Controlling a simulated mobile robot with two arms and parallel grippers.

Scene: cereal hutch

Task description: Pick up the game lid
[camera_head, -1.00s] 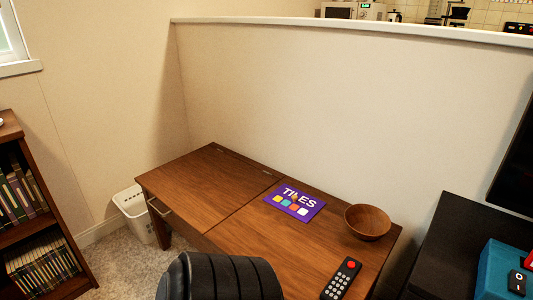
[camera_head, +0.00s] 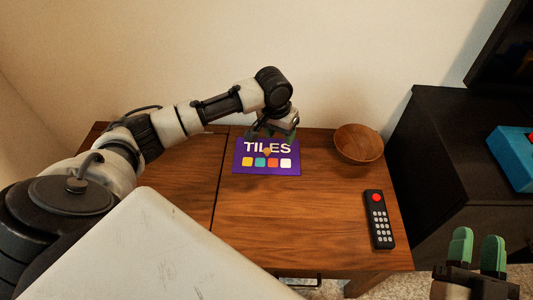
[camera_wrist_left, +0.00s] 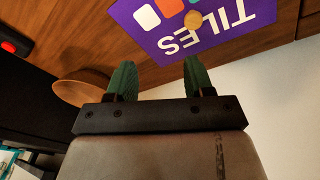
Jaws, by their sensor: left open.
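The purple game lid (camera_head: 280,168), marked TILES with coloured squares and a small round orange-brown knob (camera_head: 267,153), lies flat on the wooden desk (camera_head: 290,220). It also shows at the top of the left wrist view (camera_wrist_left: 150,42), with its knob (camera_wrist_left: 193,19). My left gripper (camera_head: 273,134) is over the lid's back edge, above the desk. In the left wrist view its green fingers (camera_wrist_left: 158,72) are apart with nothing between them, and the lid lies beyond their tips. My right gripper (camera_head: 477,247) is at the lower right, away from the desk, its fingers apart and empty.
A wooden bowl (camera_head: 358,143) stands right of the lid, at the desk's back right. A black remote (camera_head: 379,219) lies near the right edge. A dark cabinet (camera_head: 434,165) with a blue box (camera_head: 515,157) stands to the right. The wall is close behind the desk.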

